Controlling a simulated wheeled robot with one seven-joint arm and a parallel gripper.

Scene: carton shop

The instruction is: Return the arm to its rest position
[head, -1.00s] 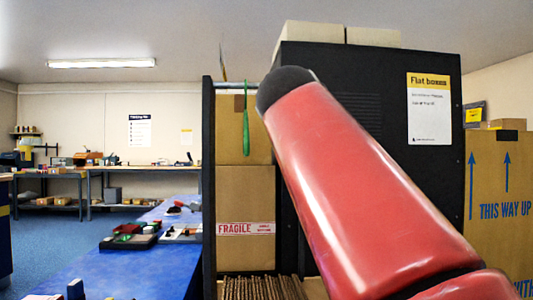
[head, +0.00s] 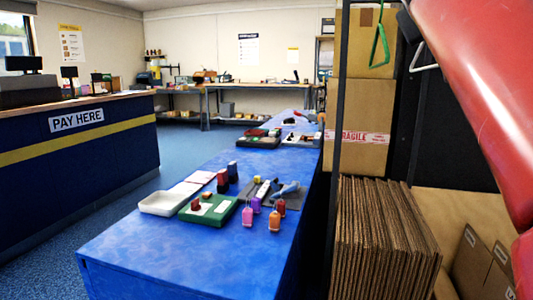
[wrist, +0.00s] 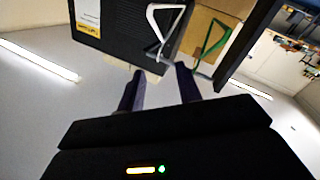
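My arm (head: 490,80), a smooth red link, crosses the right edge of the head view, raised in front of the dark cabinet. My gripper (wrist: 159,70) shows only in the wrist view. Its two dark fingers stand apart, with nothing visible between them. Beyond the fingertips are a white triangular loop (wrist: 152,22) and a green loop (wrist: 222,42). The green loop (head: 376,48) also hangs in front of a carton in the head view. I cannot tell how far the fingertips are from the loops.
A blue table (head: 150,255) holds a white tray (head: 160,203), a green tray (head: 222,212), and several small coloured items. Packed cardboard sheets (head: 385,240) stand on its right, below a FRAGILE carton (head: 360,110). A PAY HERE counter (head: 40,160) stands left. Blue floor (head: 180,165) between them is clear.

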